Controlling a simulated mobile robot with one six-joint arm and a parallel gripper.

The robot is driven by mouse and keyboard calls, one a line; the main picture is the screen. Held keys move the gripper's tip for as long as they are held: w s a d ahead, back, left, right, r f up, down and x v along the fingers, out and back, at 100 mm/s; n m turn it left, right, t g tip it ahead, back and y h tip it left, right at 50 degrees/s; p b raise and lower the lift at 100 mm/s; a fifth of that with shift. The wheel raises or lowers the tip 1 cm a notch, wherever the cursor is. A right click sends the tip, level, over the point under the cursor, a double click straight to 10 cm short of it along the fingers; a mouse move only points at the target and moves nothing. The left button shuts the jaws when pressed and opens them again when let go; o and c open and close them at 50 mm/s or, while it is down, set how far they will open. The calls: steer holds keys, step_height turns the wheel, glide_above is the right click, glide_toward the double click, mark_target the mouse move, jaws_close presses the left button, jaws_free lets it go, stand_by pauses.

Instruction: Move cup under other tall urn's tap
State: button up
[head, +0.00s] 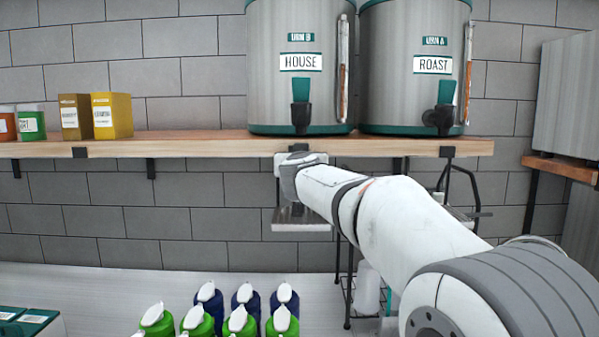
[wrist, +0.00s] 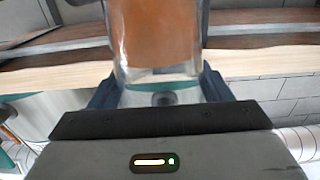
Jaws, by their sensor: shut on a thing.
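In the wrist view, my gripper (wrist: 160,92) is shut on a clear cup (wrist: 158,40) with orange-brown contents. Its dark fingers sit on both sides of the cup's lower part, and the cup's top runs out of the picture. In the head view, two tall steel urns stand on the shelf: URN B HOUSE (head: 300,30) and URN A ROAST (head: 425,30). Each has a black tap, the HOUSE tap (head: 301,115) and the ROAST tap (head: 440,119). My wrist is just below the shelf edge under the HOUSE tap. The cup and fingertips cannot be made out there.
The wooden shelf (head: 200,144) crosses above my arm. A small metal ledge (head: 300,226) shows below my wrist. Several green and blue white-capped bottles (head: 238,320) stand below. Yellow boxes (head: 112,116) are on the shelf's left, with bare shelf between them and the urns.

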steer(key=f+b, duration=0.1)
steer(key=w+f+b, duration=0.1)
steer(key=f, duration=0.1)
steer(key=shift+f+b, duration=0.2)
steer(key=shift+b, duration=0.1)
steer(key=shift+f, duration=0.15)
steer(key=o, duration=1.2)
